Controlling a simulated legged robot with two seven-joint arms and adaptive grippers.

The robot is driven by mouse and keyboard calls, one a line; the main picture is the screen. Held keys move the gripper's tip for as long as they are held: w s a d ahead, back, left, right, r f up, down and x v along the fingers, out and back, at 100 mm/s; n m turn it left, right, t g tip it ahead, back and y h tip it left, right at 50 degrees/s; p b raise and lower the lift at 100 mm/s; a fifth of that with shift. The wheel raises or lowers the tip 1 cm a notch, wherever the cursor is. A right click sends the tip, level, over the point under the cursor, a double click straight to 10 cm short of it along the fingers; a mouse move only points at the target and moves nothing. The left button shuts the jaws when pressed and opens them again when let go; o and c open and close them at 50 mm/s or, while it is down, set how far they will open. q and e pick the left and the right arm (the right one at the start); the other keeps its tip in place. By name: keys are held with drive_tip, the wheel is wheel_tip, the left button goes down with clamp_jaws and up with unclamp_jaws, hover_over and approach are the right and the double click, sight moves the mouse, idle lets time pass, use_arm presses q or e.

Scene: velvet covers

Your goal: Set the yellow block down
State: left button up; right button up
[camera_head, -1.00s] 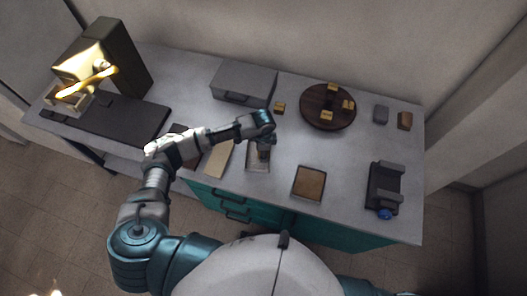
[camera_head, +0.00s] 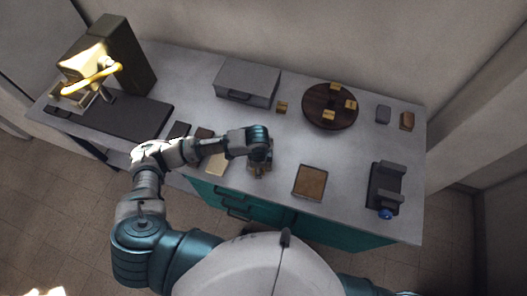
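My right gripper is out of view.
The grey box (camera_head: 247,83) stands at the back. A brown square tray (camera_head: 310,182) lies right of my gripper, and a dark holder with a blue knob (camera_head: 386,187) is farther right. Grey and brown blocks sit at back right. A lit machine (camera_head: 108,60) stands left.

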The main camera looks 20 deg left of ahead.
use_arm(q)
drive_tip(key=s, duration=0.6)
drive_tip(key=shift+s+r, duration=0.1)
drive_tip(key=shift+r, duration=0.2)
drive_tip(key=w+a+r+n, duration=0.1)
drive_tip(key=w+n, duration=0.1)
drive_tip(key=w+a+r+n, duration=0.1)
drive_tip(key=w+n, duration=0.1)
drive_tip(key=w, duration=0.1)
drive_tip(key=w+a+r+n, duration=0.1)
drive_tip(key=w+r+n, duration=0.1)
drive_tip(key=shift+w+r, duration=0.1)
drive_tip(key=shift+w, duration=0.05)
drive_tip(key=w+a+r+n, duration=0.3)
drive_tip(key=w+r+n, duration=0.4)
drive_tip(key=n, duration=0.1)
drive_tip(key=shift+a+r+n, duration=0.2)
drive_tip(key=shift+r+n, duration=0.05)
drive_tip(key=shift+n, duration=0.05)
